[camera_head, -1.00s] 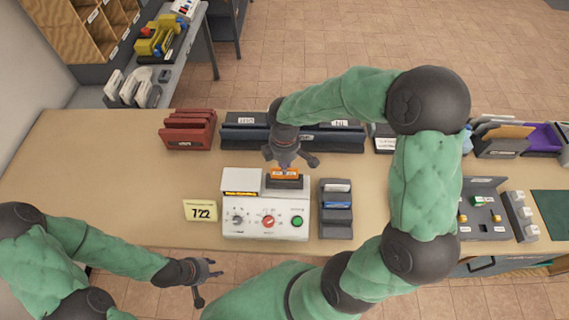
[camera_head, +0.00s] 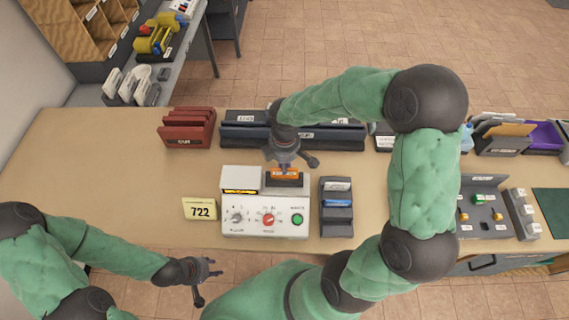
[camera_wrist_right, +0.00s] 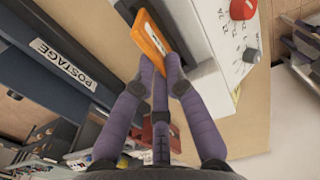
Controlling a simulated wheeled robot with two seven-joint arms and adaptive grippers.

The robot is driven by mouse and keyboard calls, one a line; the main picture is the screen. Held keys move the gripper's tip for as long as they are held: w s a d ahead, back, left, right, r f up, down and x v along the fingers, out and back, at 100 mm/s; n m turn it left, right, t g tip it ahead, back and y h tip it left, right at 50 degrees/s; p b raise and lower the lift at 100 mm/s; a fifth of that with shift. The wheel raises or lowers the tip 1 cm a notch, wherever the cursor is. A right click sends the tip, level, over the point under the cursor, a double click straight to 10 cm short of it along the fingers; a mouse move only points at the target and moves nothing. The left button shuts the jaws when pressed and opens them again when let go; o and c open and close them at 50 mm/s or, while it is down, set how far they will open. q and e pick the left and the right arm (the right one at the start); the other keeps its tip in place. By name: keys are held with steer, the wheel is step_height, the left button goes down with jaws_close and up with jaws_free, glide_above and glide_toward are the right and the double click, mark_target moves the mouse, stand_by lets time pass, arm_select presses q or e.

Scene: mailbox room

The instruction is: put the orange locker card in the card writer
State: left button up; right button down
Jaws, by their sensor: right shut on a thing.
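The orange locker card (camera_head: 285,177) stands upright at the dark slot block on the back right of the white card writer (camera_head: 265,227). Its lower edge appears to be in the slot, but I cannot tell how deep. My right gripper (camera_head: 286,163) is above the writer, shut on the card. In the right wrist view the orange card (camera_wrist_right: 151,38) shows at the fingertips (camera_wrist_right: 160,66), beside the white writer body (camera_wrist_right: 205,50). My left gripper (camera_head: 209,281) is open and empty, low in front of the table edge.
A yellow 722 sign (camera_head: 200,209) stands left of the writer. A dark card rack (camera_head: 336,210) stands close on its right. Dark postage trays (camera_head: 244,131) and a red rack (camera_head: 188,129) are behind. The table's left part (camera_head: 90,170) is clear.

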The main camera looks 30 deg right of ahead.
steer(key=shift+f, duration=0.4)
steer(key=shift+f+b, duration=0.65)
steer(key=c, duration=1.2)
jaws_free()
steer(key=shift+r, duration=0.1)
steer(key=shift+r+p, duration=2.9)
steer(key=shift+r, duration=0.55)
